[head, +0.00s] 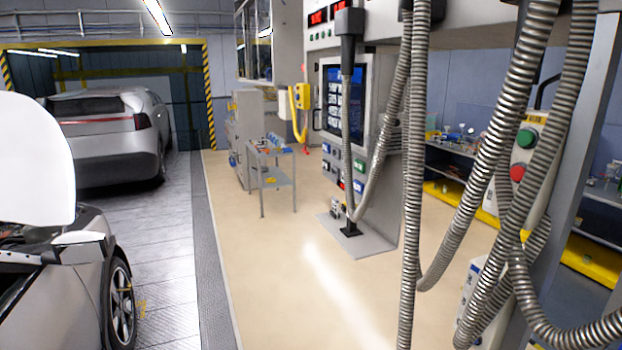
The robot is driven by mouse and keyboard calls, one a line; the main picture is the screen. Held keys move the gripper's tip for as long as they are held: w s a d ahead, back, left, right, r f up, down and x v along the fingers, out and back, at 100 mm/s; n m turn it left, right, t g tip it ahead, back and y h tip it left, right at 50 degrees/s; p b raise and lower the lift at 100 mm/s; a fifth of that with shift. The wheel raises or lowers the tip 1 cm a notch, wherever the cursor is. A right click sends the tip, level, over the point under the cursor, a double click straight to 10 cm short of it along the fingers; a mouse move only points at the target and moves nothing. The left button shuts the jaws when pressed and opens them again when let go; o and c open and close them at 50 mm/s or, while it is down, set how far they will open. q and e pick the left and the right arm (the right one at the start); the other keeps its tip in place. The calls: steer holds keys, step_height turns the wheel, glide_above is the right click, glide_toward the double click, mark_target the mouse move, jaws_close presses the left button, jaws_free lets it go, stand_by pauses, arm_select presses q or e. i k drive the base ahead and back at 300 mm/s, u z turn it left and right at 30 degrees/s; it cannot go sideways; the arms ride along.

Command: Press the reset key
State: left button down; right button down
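A tall grey machine (385,165) with a dark screen (343,103) stands right of the centre. Below the screen is a block of small coloured keys, among them a green key (360,165) and a blue key (358,186). Their labels are too small to read, so I cannot tell which key, if any, is the reset key. A grey unit at the right has a round green button (526,138) and a round red button (517,173). Neither of my grippers shows in the head view.
Ribbed metal hoses (415,190) hang in front of the machine and the right-hand unit. A car with a raised hood (35,160) is at the left, another car (105,135) behind it. A small cart (270,178) stands mid-room. The beige floor (275,260) is clear.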

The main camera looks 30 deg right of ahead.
mark_target(359, 187)
steer(key=z, duration=0.15)
steer(key=i, duration=1.2)
steer(key=z, duration=0.5)
